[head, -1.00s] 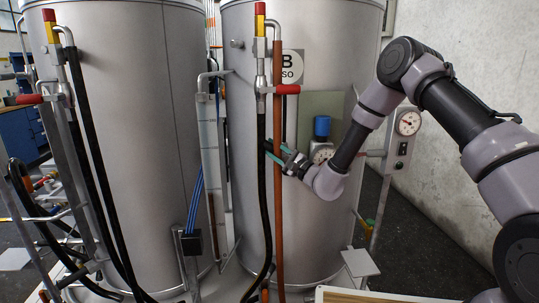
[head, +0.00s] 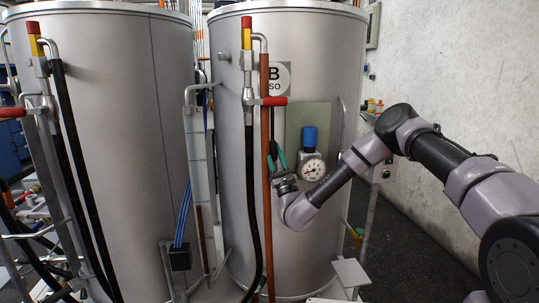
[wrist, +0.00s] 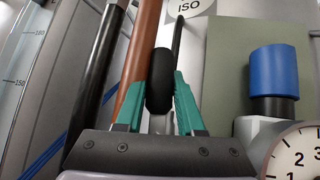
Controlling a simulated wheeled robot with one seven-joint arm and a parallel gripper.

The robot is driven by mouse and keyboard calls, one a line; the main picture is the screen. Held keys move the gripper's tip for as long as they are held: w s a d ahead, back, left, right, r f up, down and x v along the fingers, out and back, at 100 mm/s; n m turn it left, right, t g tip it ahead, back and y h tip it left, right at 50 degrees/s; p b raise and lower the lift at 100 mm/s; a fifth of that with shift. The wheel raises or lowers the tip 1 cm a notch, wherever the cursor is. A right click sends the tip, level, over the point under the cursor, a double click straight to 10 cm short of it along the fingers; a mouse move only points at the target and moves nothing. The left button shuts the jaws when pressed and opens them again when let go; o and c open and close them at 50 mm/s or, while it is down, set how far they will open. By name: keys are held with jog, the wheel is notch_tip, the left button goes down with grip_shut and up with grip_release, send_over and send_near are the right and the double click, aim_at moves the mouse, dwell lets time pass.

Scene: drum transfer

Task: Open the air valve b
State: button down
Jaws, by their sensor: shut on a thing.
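Drum B (head: 312,70) is the tall metal tank on the right, marked with a B label (head: 277,76). The air valve's black handle (wrist: 159,80) stands upright beside the copper-coloured pipe (wrist: 141,50) in the wrist view. In the head view the handle is small and hard to make out. My gripper (head: 277,158) points up at the drum's front, left of the gauge. Its green fingers also show in the wrist view (wrist: 159,92), shut on the black handle, one on each side. The valve body behind is mostly hidden by my gripper.
A round gauge (head: 313,168) with a blue knob (head: 310,138) sits close right of my gripper. A black hose (head: 252,190) and a red-handled valve (head: 272,101) are to the left. A second drum (head: 110,140) stands further left. A grey wall is at right.

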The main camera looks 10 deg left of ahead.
jog(key=m+h, duration=0.1)
jog(key=m+t+h, duration=0.1)
jog(key=shift+d+m, duration=0.3)
jog(key=shift+w+m+t, duration=0.1)
jog(key=shift+m+t, duration=0.2)
jog(key=c, duration=0.5)
grip_release()
jog(key=shift+d+h, duration=0.1)
jog(key=shift+h, duration=0.3)
jog(key=v, duration=1)
jog(key=shift+d+f, duration=0.1)
jog(key=shift+f, duration=0.3)
jog(key=shift+s+r, duration=0.1)
jog(key=shift+s, duration=0.1)
